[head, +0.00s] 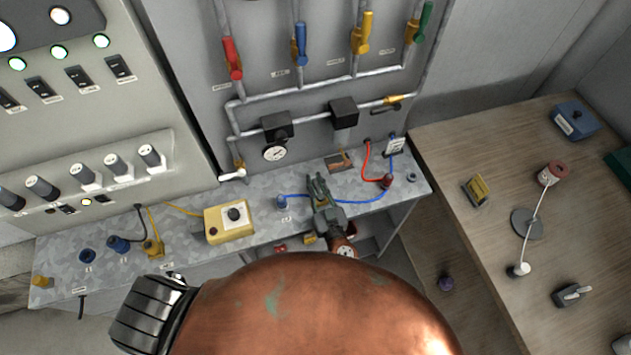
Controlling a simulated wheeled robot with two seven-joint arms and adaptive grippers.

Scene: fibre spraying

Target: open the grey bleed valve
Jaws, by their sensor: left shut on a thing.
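The bleed valve appears to be the pale grey handle (232,175) on a brass fitting. It sits at the lower left end of the pipework, just above the metal bench. The handle lies roughly sideways along the bench. My left gripper (318,180) is over the middle of the bench, well to the right of this handle and apart from it. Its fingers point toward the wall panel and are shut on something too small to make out. My copper arm fills the bottom of the view and hides part of the bench front. My right gripper is not in view.
Red (232,58), blue (300,44), yellow (362,33) and green (423,22) valve handles line the pipes. A gauge (275,153) hangs below them. A yellow box (229,221) stands on the bench (185,235). A blue hose crosses near my gripper. A wooden table (455,150) stands right.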

